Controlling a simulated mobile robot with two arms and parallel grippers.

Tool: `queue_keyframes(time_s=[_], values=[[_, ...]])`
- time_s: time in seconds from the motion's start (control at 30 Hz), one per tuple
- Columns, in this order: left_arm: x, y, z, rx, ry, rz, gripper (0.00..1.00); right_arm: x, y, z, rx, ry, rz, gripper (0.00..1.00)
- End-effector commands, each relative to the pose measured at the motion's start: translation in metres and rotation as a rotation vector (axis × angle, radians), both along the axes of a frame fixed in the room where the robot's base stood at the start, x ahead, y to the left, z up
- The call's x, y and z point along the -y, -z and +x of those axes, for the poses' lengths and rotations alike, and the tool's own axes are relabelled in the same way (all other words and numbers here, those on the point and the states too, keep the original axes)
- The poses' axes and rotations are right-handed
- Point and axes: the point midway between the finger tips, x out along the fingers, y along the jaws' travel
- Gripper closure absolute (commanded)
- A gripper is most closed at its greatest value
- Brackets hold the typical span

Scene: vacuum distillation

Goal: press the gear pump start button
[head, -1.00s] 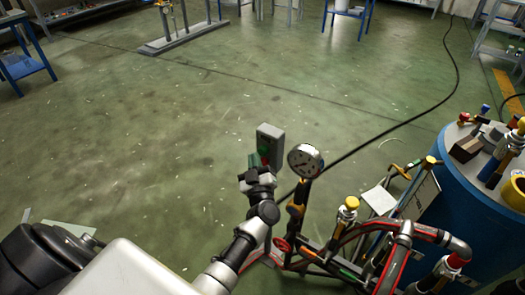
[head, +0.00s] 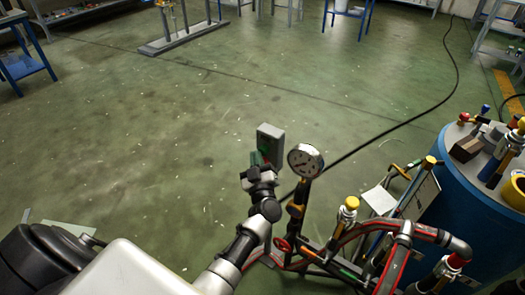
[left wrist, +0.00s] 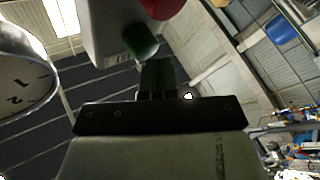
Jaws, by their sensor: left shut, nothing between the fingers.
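A grey button box (head: 272,141) stands on a post left of the pressure gauge in the head view. In the left wrist view the box (left wrist: 100,25) shows a green button (left wrist: 141,42) and, beside it, a red button (left wrist: 162,6). My left gripper (head: 256,159) is shut and empty in front of the box, covering part of its face in the head view. In the left wrist view its closed fingertips (left wrist: 157,66) are close to the green button, slightly to its right; I cannot tell whether they touch. My right gripper is not in view.
The round pressure gauge (head: 305,161) stands just right of the box and also shows in the left wrist view (left wrist: 22,75). Pipes with a red valve wheel (head: 281,244) and a blue drum (head: 455,215) fill the right.

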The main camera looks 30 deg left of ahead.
Motion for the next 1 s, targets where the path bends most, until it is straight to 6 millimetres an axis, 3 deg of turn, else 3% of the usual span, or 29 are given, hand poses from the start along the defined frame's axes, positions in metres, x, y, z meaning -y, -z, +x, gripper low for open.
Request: queue_keyframes(time_s=[0.53,1.0], values=[[0.000,0.000,0.004,0.000,0.000,0.000,1.00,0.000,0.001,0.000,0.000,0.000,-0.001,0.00],[-0.001,0.000,-0.009,0.000,0.000,0.000,1.00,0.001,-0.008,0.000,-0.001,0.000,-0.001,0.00]])
